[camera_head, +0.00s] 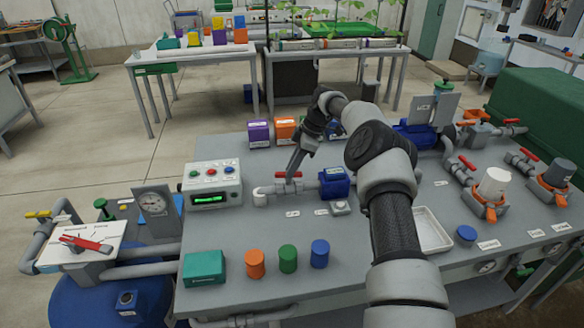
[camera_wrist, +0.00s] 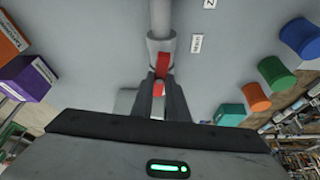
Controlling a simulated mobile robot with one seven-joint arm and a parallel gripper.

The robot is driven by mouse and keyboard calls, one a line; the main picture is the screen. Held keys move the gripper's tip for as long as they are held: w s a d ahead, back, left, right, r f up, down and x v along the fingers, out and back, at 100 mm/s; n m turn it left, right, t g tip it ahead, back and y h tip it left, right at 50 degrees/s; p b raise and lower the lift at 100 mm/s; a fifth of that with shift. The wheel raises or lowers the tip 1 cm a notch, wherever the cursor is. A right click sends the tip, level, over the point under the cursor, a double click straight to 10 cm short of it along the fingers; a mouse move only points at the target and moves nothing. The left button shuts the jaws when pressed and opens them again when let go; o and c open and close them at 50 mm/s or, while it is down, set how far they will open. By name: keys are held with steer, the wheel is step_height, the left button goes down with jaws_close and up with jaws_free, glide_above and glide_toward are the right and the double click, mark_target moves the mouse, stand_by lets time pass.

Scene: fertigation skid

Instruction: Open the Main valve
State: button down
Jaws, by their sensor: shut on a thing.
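A valve with a red handle (camera_head: 288,175) sits on a short grey pipe (camera_head: 308,185) on the skid table, between the control box and a blue block. My gripper (camera_head: 294,172) reaches down to this handle from above. In the wrist view the red handle (camera_wrist: 162,66) lies between the two dark fingers of my gripper (camera_wrist: 161,84), which are shut on it. The handle looks roughly in line with the pipe (camera_wrist: 160,18). A small white label (camera_wrist: 197,43) lies beside the pipe; its text is too small to read surely. The fingers hide part of the handle and valve body.
The control box (camera_head: 212,183) stands left of the valve and the blue block (camera_head: 334,182) right. Purple (camera_head: 258,133) and orange (camera_head: 286,129) boxes stand behind. Orange, green and blue cylinders (camera_head: 288,259) stand in front. A white tray (camera_head: 432,230) lies right of my arm.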

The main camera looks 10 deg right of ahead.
steer(key=shift+n, duration=0.3)
stand_by(0.4)
steer(key=c, duration=1.7)
jaws_free()
steer(key=shift+w+p+v, duration=0.1)
steer(key=shift+p+v, duration=2.15)
steer(key=shift+v, duration=2.1)
steer(key=shift+w+p+v, duration=0.15)
steer(key=shift+p+v, duration=2.1)
steer(key=shift+v, duration=2.1)
steer(key=shift+o, duration=0.2)
